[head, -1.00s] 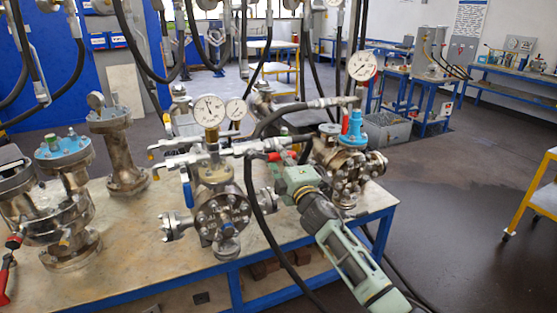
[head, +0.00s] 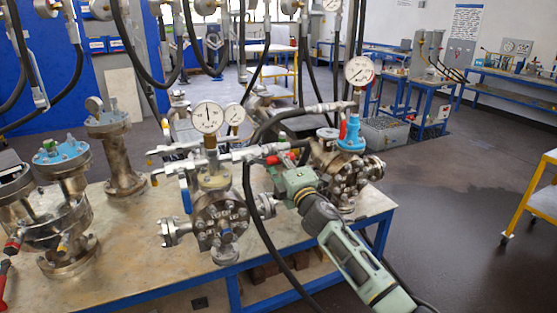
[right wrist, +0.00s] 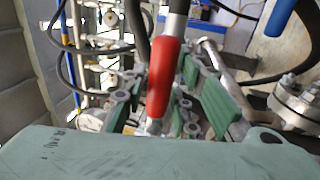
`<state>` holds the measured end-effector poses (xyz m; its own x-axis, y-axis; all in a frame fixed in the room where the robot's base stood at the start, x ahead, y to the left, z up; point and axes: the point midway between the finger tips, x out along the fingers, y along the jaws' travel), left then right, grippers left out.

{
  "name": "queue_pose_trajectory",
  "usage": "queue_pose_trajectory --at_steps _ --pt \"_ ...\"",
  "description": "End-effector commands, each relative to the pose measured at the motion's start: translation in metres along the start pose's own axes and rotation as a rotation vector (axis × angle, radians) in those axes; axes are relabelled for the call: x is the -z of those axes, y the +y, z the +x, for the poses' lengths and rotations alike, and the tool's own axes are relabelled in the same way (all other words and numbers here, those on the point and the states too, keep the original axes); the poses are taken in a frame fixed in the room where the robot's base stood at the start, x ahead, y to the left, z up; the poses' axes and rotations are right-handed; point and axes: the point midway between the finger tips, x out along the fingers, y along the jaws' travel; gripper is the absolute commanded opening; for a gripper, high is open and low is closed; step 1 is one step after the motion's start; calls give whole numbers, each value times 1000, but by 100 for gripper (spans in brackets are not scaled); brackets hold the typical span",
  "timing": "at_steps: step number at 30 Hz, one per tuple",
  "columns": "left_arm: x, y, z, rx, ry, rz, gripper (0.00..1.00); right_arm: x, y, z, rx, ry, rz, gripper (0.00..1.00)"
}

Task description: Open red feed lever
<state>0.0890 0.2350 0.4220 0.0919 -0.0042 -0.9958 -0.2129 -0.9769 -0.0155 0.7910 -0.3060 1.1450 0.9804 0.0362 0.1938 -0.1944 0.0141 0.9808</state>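The red feed lever shows in the right wrist view as a red handle (right wrist: 163,80) on a metal rod. It stands near the middle, between the green-padded fingers of my right gripper (right wrist: 163,105). The fingers look spread, with gaps beside the handle; contact cannot be seen. In the head view, my green right gripper (head: 281,168) is at the pipework right of the middle flanged vessel (head: 222,213). A small red part (head: 273,160) shows at its tip, mostly hidden by the gripper. My left gripper is not in view.
A pressure gauge (head: 208,117) stands above the middle vessel. A vessel with a blue cap (head: 351,136) stands close behind my right gripper. A black hose (head: 262,222) hangs beside my right arm. More flanged vessels (head: 62,205) stand at left on the blue-edged table (head: 150,275).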

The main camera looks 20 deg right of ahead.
Motion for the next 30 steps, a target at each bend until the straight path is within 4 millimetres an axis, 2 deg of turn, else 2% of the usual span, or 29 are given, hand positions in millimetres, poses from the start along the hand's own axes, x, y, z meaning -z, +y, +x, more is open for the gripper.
queue_pose_trajectory --at_steps 3,11,16,20,30 --pt "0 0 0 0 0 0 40 0 0 0 -1 0 2 39" --pt "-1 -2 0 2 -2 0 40 0 1 0 -1 0 5 39" --pt "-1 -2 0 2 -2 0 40 0 0 -9 -1 1 4 39" --pt "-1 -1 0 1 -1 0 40 0 -1 -27 1 2 3 39" --pt "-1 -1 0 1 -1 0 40 0 -1 -92 2 0 4 39"
